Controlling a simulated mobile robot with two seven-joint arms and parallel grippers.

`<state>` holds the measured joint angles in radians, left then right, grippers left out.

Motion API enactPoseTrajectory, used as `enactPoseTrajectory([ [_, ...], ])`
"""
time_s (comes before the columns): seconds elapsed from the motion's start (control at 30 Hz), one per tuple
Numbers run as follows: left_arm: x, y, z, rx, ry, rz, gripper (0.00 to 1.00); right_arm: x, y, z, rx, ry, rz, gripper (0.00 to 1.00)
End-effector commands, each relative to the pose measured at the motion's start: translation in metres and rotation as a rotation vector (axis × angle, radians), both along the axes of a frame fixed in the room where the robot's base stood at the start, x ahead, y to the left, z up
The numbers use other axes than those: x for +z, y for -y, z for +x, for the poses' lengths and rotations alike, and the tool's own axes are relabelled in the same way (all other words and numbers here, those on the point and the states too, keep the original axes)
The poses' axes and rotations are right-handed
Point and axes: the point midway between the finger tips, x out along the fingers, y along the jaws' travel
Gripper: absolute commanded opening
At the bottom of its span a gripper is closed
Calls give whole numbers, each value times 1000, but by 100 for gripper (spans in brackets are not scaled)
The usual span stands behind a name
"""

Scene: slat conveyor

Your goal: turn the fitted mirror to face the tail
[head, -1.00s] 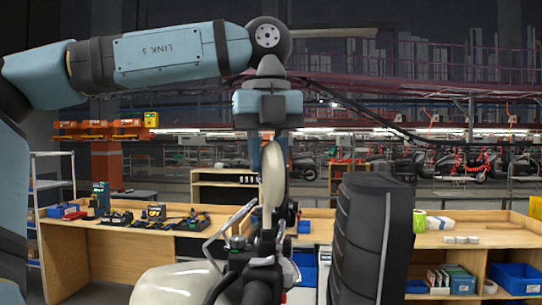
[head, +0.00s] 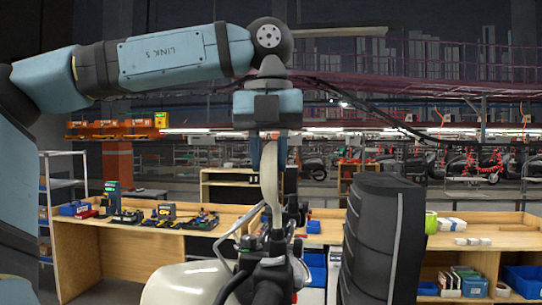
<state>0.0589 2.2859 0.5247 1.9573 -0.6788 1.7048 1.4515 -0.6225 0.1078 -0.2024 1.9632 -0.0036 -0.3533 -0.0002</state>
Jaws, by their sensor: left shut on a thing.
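A cream-backed mirror (head: 270,187), seen nearly edge-on, stands above the dark handlebar area (head: 272,270) of a scooter with a cream body (head: 185,284). My left gripper (head: 268,146) reaches down from above and is shut on the upper part of the mirror. Its fingers lie to either side of the mirror's top edge. The mirror's lower end meets the dark stem and controls, where the exact joint is hard to make out. The mirror's reflecting face is not clearly visible. My right gripper is out of view.
A tall black ribbed object (head: 385,235) stands close to the right of the handlebar. A wooden bench (head: 130,240) with tools is behind on the left. Another bench (head: 480,242) with small boxes is behind on the right.

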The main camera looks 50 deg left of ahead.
Motion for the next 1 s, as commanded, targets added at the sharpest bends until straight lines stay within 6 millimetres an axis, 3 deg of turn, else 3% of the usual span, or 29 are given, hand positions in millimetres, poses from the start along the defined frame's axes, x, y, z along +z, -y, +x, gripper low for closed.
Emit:
enactPoseTrajectory([
  [0.43,0,-6,-3,-118,0,0,0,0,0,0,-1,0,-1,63],
  [0.47,0,-6,-3,-118,0,0,31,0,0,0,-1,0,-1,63],
  [0.57,0,-6,-3,-118,0,0,54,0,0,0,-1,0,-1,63],
  [0.87,1,-6,-3,-117,1,-1,56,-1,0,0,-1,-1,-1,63],
  [1.0,12,-6,-3,-116,3,1,56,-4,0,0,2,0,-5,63],
])
